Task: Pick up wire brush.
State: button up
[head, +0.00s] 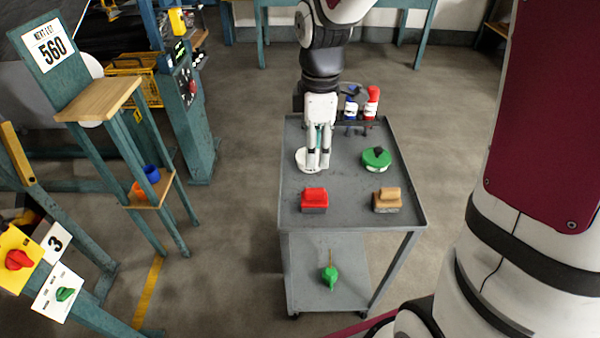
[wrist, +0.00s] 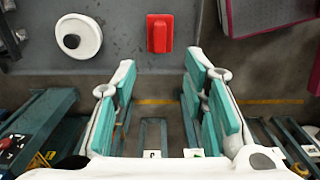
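Two block-shaped brushes lie on the grey cart's top. One has a red handle (head: 314,198), and the other has a tan handle (head: 387,200) to its right. I cannot tell which is the wire brush, as the bristles are too small to make out. The red one also shows in the wrist view (wrist: 159,33), beyond my fingertips. My gripper (head: 318,167) points down over the cart in the head view, in front of a white round item (head: 301,160) that it partly hides. In the wrist view my gripper (wrist: 160,62) is open, with nothing between its pads.
A green round item (head: 376,158) lies right of my gripper. Blue and red bottles (head: 371,104) stand at the cart's (head: 345,215) back. A green object (head: 330,277) lies on its lower shelf. A teal stand (head: 98,100) is at left. Floor between is clear.

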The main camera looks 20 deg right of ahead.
aim_at(315, 189)
notch_tip(315, 189, down, 14)
jog(key=b, duration=0.2)
jog(key=shift+d+r+b, duration=0.1)
jog(key=shift+r+b, duration=0.15)
jog(key=shift+b, duration=0.05)
grip_shut()
